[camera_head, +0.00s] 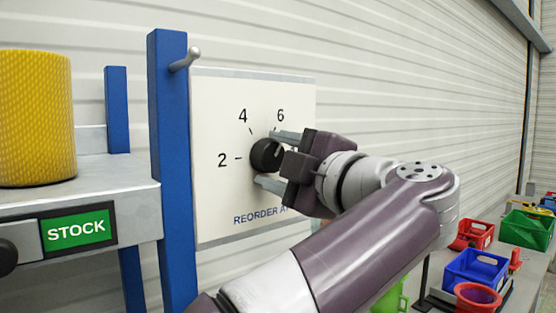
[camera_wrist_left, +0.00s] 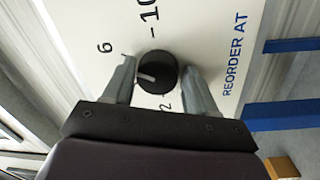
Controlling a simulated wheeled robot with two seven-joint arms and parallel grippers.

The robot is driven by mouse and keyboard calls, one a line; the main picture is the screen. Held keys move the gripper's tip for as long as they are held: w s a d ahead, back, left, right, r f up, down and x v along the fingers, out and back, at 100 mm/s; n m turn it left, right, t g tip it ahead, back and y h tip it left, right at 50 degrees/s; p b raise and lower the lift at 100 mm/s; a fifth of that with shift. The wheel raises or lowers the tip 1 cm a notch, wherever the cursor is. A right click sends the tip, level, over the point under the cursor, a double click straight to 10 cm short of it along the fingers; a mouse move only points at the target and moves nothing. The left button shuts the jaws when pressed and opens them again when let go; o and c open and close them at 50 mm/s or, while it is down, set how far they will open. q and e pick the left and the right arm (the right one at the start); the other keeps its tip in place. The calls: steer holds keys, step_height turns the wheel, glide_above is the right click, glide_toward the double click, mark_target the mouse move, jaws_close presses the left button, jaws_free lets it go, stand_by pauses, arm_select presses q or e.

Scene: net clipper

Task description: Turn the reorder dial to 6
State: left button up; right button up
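The reorder dial is a round black knob (camera_head: 267,154) on a white panel (camera_head: 220,100) marked 2, 4 and 6 in the head view. It also shows in the left wrist view (camera_wrist_left: 160,82), where its pale pointer line faces the picture's left, roughly between the hidden 4 spot and the 6. My left gripper (camera_head: 264,158) is at the panel, one finger above the knob and one below. In the wrist view its fingers (camera_wrist_left: 157,70) stand on both sides of the knob with small gaps, so it looks open around it. My right gripper is not in view.
A blue post (camera_head: 170,180) with a metal peg (camera_head: 186,59) stands left of the panel. A shelf with a STOCK label (camera_head: 76,231) holds a yellow roll (camera_head: 36,118). Red, blue and green bins (camera_head: 474,270) stand at the lower right.

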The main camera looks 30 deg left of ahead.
arm_select(q)
steer(key=shift+o, duration=0.8)
steer(key=shift+d, duration=0.1)
steer(key=shift+s+d, duration=0.1)
steer(key=shift+d, duration=0.1)
steer(key=b+v, duration=0.2)
steer(key=v, duration=1)
steer(key=shift+d, duration=0.15)
